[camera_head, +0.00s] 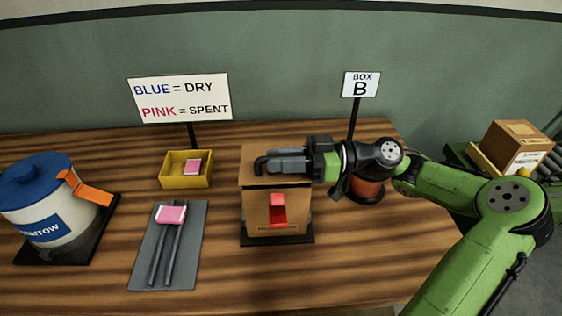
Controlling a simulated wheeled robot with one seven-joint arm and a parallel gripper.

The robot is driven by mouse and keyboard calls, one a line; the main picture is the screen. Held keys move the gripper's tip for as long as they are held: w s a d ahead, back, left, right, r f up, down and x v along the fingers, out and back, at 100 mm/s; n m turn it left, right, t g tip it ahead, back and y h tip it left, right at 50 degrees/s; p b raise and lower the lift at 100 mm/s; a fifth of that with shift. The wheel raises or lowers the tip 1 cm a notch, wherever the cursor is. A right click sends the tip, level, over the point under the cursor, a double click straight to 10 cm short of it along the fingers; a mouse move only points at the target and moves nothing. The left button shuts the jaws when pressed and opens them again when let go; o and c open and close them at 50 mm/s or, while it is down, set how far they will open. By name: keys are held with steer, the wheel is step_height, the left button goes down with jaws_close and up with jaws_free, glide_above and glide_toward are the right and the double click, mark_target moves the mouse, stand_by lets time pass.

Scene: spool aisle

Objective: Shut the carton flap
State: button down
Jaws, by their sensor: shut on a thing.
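A brown cardboard carton (255,205) stands on a dark base plate (300,239) in the middle of the table. Its front has an opening with a red thing (278,210) in it. The carton flap (262,150) shows as brown card at the top, partly hidden by my gripper. My gripper (270,163) reaches in from the right, lies level across the top of the carton and is shut on the flap at its left part. The exact grip and the flap's angle are hard to make out.
A yellow tray (170,182) with a pink packet stands left of the carton. A grey mat (140,273) holds dark rods and another pink packet. A blue-lidded container (45,215) stands far left.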

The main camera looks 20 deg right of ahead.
steer(key=shift+s+f+b, duration=0.2)
steer(key=shift+f+b, duration=0.1)
steer(key=shift+f, duration=0.35)
steer(key=c, duration=1.1)
jaws_free()
steer(key=shift+s, duration=0.1)
steer(key=p+v, duration=0.5)
steer(key=v, duration=1)
steer(key=shift+d, duration=0.35)
steer(key=shift+s, duration=0.15)
